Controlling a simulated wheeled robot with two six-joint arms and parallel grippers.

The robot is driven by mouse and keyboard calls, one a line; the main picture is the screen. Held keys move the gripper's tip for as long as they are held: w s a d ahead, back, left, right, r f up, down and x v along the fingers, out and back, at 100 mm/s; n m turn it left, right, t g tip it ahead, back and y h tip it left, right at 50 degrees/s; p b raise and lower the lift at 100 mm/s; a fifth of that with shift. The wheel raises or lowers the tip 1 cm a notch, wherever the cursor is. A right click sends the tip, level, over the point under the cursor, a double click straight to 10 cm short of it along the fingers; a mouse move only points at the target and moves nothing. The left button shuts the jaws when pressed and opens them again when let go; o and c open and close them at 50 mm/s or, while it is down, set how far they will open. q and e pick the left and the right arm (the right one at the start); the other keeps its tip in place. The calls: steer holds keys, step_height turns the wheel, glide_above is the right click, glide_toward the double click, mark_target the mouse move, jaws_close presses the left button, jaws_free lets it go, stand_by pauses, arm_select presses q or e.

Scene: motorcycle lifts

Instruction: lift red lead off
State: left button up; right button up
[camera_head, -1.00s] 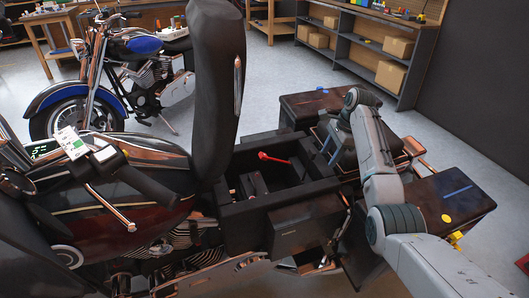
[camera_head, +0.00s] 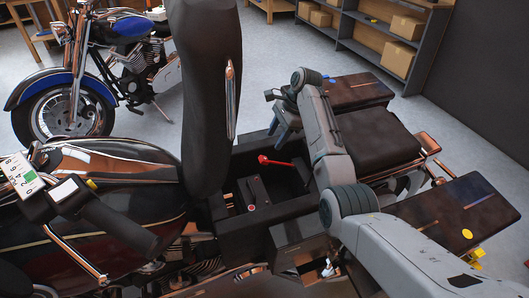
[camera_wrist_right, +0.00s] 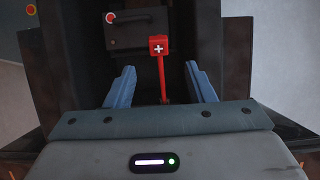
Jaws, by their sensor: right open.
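The red lead (camera_head: 275,161) has a block-shaped red end and lies inside the open dark compartment behind the motorcycle's raised seat. In the right wrist view the red lead's end (camera_wrist_right: 158,46) carries a white cross, and its red stem runs down toward my gripper. My right gripper (camera_wrist_right: 161,78) is open, its two blue fingers on either side of the stem without visibly touching it. In the head view my right gripper (camera_head: 282,128) is at the compartment's far right side, its fingertips partly hidden. The black battery (camera_head: 252,194) with a red terminal sits beside the lead. My left gripper is not in view.
The raised seat (camera_head: 203,100) stands tall at the compartment's left. The handlebar (camera_head: 115,228) is at front left. Dark side cases (camera_head: 455,208) lie to the right. A blue motorcycle (camera_head: 95,75) and shelves with boxes (camera_head: 399,58) stand behind on open floor.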

mark_target(264, 158)
steer(key=x, duration=0.8)
steer(key=shift+s+a+f+b, duration=0.15)
steer(key=shift+f+b, duration=0.1)
steer(key=shift+b, duration=0.05)
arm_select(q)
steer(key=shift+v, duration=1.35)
arm_select(e)
steer(key=shift+a+f, duration=0.15)
steer(key=shift+f, duration=0.2)
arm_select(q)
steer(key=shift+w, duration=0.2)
arm_select(e)
jaws_close()
